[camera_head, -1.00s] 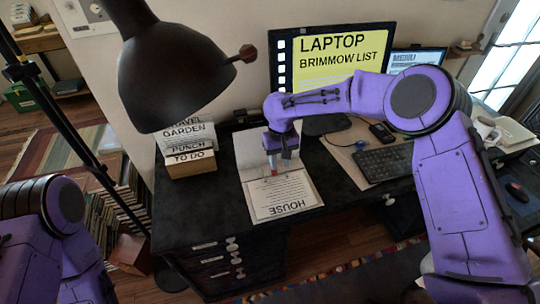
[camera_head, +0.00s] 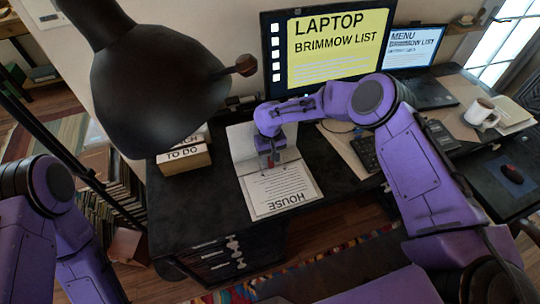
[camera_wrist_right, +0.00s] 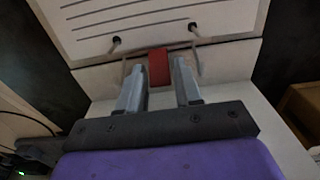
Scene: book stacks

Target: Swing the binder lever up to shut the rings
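The binder (camera_head: 242,148) lies open on the dark desk, with a printed page headed HOUSE (camera_head: 281,190) on its near side. In the right wrist view the page (camera_wrist_right: 150,20) has two punched holes, with thin metal rings rising near them. A red lever (camera_wrist_right: 159,67) stands at the binder's spine, midway between the rings. My right gripper (camera_head: 270,163) is low over the spine; its fingers (camera_wrist_right: 159,80) are apart, one on each side of the lever, with small gaps showing. The lever is mostly hidden in the head view. My left gripper is out of view; only its arm shows.
A black lamp shade (camera_head: 150,85) hangs over the desk's left side. Book stacks marked TO DO (camera_head: 184,159) stand left of the binder. A monitor (camera_head: 335,48), a laptop (camera_head: 412,55), a keyboard and a mug (camera_head: 481,113) are at the back and right.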

